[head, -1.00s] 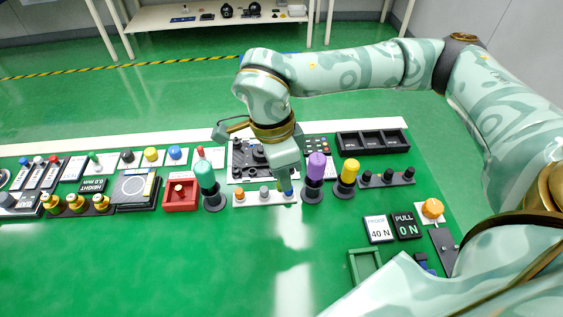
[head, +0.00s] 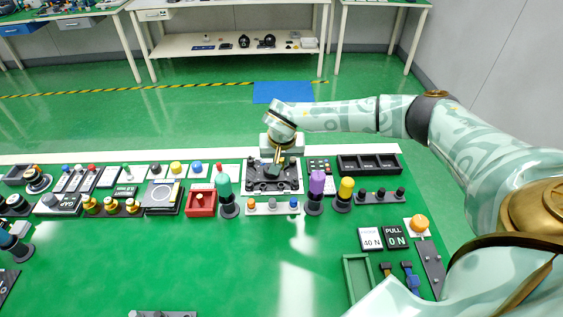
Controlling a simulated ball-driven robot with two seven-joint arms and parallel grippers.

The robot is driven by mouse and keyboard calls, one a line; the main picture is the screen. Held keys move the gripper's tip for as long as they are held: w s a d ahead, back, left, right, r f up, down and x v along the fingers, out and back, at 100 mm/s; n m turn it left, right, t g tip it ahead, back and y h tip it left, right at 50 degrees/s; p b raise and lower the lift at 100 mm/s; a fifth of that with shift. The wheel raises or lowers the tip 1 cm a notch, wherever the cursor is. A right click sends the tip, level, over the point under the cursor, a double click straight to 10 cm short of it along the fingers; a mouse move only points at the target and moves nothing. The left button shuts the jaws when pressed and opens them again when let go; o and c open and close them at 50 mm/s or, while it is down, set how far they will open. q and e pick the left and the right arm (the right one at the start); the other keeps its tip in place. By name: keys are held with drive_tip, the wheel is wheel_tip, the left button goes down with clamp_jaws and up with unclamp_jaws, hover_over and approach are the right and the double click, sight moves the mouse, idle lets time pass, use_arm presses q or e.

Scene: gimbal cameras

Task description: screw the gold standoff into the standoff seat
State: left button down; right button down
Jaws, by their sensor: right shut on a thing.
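My right gripper (head: 273,173) points down over the dark plate (head: 255,186) at the back middle of the bench. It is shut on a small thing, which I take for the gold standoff. Gold colour shows among its fingers, but the part is too small and too hidden to make out clearly. The standoff seat cannot be told apart from the other dark fittings on the plate. I cannot tell whether the standoff touches the seat. My left gripper is out of view.
In front of the plate lies a white strip (head: 263,211) with orange, grey and blue pegs. Upright green (head: 223,186), purple (head: 317,184) and yellow (head: 346,187) handles stand nearby. A red box (head: 201,205) is to the left.

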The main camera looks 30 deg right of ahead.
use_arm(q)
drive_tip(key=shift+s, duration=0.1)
